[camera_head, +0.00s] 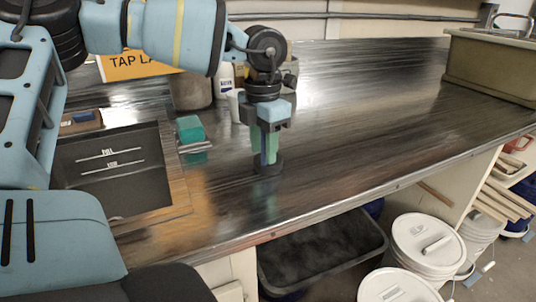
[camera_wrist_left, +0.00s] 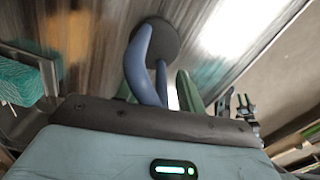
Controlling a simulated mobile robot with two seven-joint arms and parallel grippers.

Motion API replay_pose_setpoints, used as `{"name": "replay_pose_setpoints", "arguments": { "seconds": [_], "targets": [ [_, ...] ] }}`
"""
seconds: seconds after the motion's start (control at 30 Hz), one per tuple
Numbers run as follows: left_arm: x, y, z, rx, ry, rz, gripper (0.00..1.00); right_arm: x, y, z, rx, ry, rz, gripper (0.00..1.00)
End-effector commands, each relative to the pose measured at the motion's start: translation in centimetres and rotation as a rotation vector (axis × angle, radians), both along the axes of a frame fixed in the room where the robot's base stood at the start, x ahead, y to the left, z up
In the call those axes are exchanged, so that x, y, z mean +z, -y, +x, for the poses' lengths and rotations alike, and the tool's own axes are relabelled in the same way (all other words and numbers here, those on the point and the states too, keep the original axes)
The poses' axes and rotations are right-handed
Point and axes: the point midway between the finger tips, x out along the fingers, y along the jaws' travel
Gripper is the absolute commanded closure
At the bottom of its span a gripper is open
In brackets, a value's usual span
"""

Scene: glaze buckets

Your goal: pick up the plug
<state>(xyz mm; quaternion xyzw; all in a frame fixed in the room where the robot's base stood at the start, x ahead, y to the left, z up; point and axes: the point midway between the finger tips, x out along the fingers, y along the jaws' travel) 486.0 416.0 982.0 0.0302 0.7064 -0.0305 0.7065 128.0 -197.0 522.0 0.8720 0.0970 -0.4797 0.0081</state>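The plug appears as a dark round disc (camera_head: 268,168) with an upright blue handle, on the worktop near its front edge. The left wrist view also shows the plug's disc (camera_wrist_left: 168,38) and its curved blue handle (camera_wrist_left: 143,68). My left gripper (camera_head: 265,148) points straight down over the plug, its green fingers on either side of the blue handle. In the left wrist view a gap shows between the handle and the right green finger, so the fingers look open. The lower handle is partly hidden by the gripper. My right gripper is not in view.
A teal sponge-like block (camera_head: 190,130) lies left of the plug. A white bottle (camera_head: 225,80) and a cup stand behind the gripper. A sink basin (camera_head: 490,65) is at the back right. White lidded buckets (camera_head: 428,243) stand below the front edge. The worktop right of the plug is clear.

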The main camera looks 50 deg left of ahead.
Motion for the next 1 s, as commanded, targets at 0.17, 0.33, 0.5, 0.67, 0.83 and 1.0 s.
{"name": "replay_pose_setpoints", "arguments": {
  "seconds": [0.17,0.33,0.5,0.67,0.83,1.0],
  "targets": [
    [0.0,0.0,0.0,0.000,0.000,0.000,0.77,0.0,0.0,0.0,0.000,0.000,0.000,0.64],
    [0.1,0.0,0.0,0.000,0.000,0.000,0.99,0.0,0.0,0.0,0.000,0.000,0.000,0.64],
    [0.1,0.0,0.0,0.000,0.001,0.000,1.00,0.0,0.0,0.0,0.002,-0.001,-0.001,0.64],
    [0.2,0.0,0.0,0.000,0.002,0.001,1.00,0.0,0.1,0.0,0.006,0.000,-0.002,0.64],
    [1.7,0.0,0.1,0.000,0.004,0.003,1.00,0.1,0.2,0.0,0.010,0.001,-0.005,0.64],
    [4.9,0.0,0.1,0.001,0.006,0.002,1.00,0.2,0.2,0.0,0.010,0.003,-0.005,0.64]
  ]
}}
